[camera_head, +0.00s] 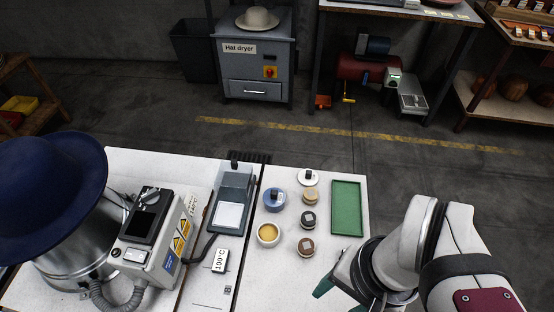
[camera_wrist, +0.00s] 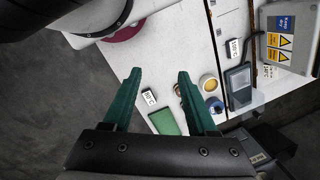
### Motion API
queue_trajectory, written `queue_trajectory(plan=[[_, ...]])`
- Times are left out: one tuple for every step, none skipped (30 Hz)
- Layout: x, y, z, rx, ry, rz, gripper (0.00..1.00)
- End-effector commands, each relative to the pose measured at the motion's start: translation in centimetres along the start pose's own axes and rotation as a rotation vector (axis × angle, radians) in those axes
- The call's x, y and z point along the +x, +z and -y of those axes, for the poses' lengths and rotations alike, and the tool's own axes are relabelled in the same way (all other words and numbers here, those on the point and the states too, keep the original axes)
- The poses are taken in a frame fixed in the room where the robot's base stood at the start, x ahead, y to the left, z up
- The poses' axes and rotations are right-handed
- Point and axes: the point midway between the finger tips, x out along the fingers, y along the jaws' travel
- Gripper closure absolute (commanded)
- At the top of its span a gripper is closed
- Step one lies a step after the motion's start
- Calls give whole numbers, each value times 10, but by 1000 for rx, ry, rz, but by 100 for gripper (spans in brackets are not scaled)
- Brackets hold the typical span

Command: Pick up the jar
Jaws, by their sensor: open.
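Several small round jars stand upright on the white worktop in the head view: a tan-sided jar (camera_head: 310,196), a dark-sided jar (camera_head: 307,220) and a brown-sided jar (camera_head: 306,246), each with a label on top. I cannot tell which one the task means. A blue pot (camera_head: 274,200) and an open bowl with yellow contents (camera_head: 268,234) are left of them. My gripper (camera_head: 338,297) is open and empty at lower right, apart from the jars. In the wrist view my gripper's teal fingers (camera_wrist: 160,73) are spread; the right finger partly hides the small jars.
A green tray (camera_head: 346,209) lies right of the jars. A white-topped container (camera_head: 308,177) stands behind them. A grey scale-like device (camera_head: 231,204) and a 100°C tag (camera_head: 220,260) are to the left. A blue hat (camera_head: 51,175) sits on the press at far left.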

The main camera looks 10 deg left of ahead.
Motion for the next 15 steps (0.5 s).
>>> queue_trajectory(plan=[[0, 0, 0, 0, 0, 0, 31], [0, 0, 0, 0, 0, 0, 26], [0, 0, 0, 0, 0, 0, 18], [0, 0, 0, 0, 0, 0, 13], [0, 0, 0, 0, 0, 0, 7], [0, 0, 0, 0, 0, 0, 0], [0, 0, 0, 0, 0, 0, 0], [0, 0, 0, 0, 0, 0, 0], [0, 0, 0, 0, 0, 0, 0], [0, 0, 0, 0, 0, 0, 0], [0, 0, 0, 0, 0, 0, 0], [0, 0, 0, -1, 1, 0, 0], [0, 0, 0, -11, 6, 3, 0], [1, 0, 0, -36, 21, 10, 0], [3, -2, 0, -105, 61, 27, 0]])
